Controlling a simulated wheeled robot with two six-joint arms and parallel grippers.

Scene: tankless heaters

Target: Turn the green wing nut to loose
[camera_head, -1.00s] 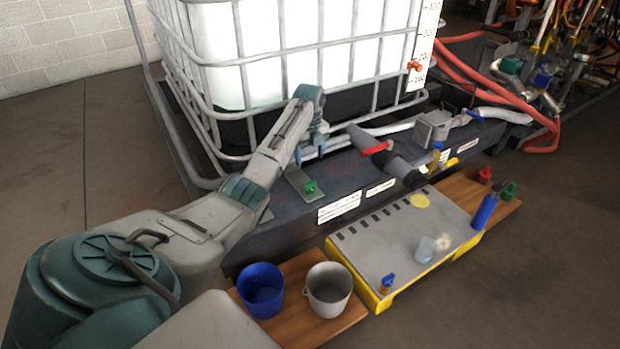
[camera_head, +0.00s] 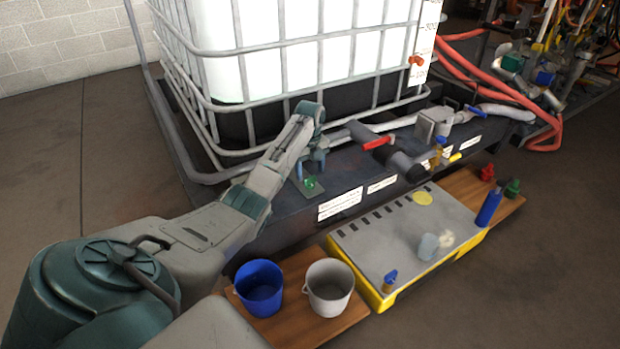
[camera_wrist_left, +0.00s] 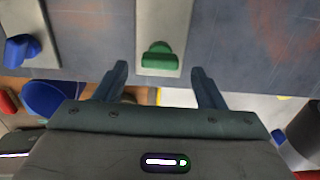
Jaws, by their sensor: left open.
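The green wing nut (camera_head: 309,183) sits on a small grey plate on the dark base below the caged tank. In the left wrist view the green wing nut (camera_wrist_left: 157,57) is centred on its pale plate (camera_wrist_left: 158,20), just ahead of the fingertips and between their lines. My left gripper (camera_head: 313,170) is over the nut and partly covers its plate in the head view. In the wrist view the two fingers of the left gripper (camera_wrist_left: 158,70) are apart with nothing held. My right gripper is not seen.
A blue wing nut (camera_wrist_left: 22,48) is left in the wrist view. A pipe with a red handle (camera_head: 378,143) is right of my gripper. Below are a blue bucket (camera_head: 259,287), a grey bucket (camera_head: 329,287) and a grey-yellow spill tray (camera_head: 380,245).

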